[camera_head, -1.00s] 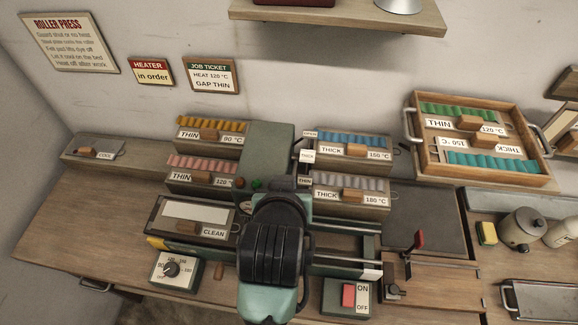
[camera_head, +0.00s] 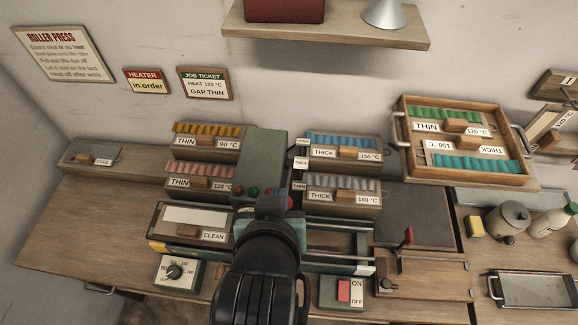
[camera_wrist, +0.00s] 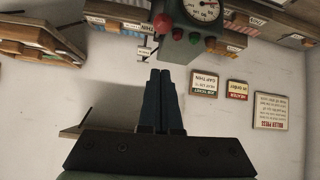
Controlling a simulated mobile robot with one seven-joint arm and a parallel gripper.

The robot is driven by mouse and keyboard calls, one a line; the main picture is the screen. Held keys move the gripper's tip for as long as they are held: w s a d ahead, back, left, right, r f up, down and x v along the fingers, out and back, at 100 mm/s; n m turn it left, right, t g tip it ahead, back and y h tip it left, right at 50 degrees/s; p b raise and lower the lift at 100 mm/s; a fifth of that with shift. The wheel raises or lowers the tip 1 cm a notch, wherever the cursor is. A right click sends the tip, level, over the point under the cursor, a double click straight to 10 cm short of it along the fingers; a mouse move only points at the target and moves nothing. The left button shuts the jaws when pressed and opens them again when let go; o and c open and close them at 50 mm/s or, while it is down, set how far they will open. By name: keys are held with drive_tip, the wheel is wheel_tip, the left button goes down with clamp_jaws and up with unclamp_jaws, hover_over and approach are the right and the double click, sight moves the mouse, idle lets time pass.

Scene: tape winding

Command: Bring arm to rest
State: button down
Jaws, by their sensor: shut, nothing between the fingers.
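My gripper (camera_wrist: 162,75) points away from the camera in the wrist view, its two dark fingers side by side with nothing between them. The wrist picture is upside down. In the head view my arm covers the lower middle of the roller press, and the fingertips cannot be made out. The grey-green press housing (camera_head: 262,158) stands just beyond my arm. Its red and green buttons and round gauge (camera_wrist: 202,9) show in the wrist view, apart from the fingers.
A wooden shelf (camera_head: 330,32) juts from the wall above the bench. A wooden crate (camera_head: 402,142) of coloured rolls stands at right. The heater dial box (camera_head: 178,272) and the ON/OFF switch box (camera_head: 343,292) flank my arm.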

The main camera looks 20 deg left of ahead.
drive_tip(key=w+d+r+m+t+b, duration=0.15)
drive_tip(key=w+r+t, duration=0.3)
drive_tip(key=r, duration=0.45)
drive_tip(key=w+d+r+t+b, duration=0.25)
drive_tip(key=w+r+t, duration=0.2)
drive_tip(key=r, duration=0.45)
drive_tip(key=s+d+r+m+t+h, duration=0.1)
drive_tip(key=s+d+r+t, duration=0.2)
drive_tip(key=r, duration=0.8)
drive_tip(key=s+d+r+m+t+h+b, duration=0.1)
drive_tip(key=s+d+r+m+t+h, duration=0.1)
drive_tip(key=r, duration=1)
drive_tip(key=s+d+t, duration=0.1)
drive_tip(key=d+t, duration=0.1)
drive_tip(key=t, duration=0.1)
drive_tip(key=shift+s+d+r+t, duration=0.2)
drive_tip(key=shift+s+d+t, duration=0.05)
drive_tip(key=shift+d+t, duration=0.15)
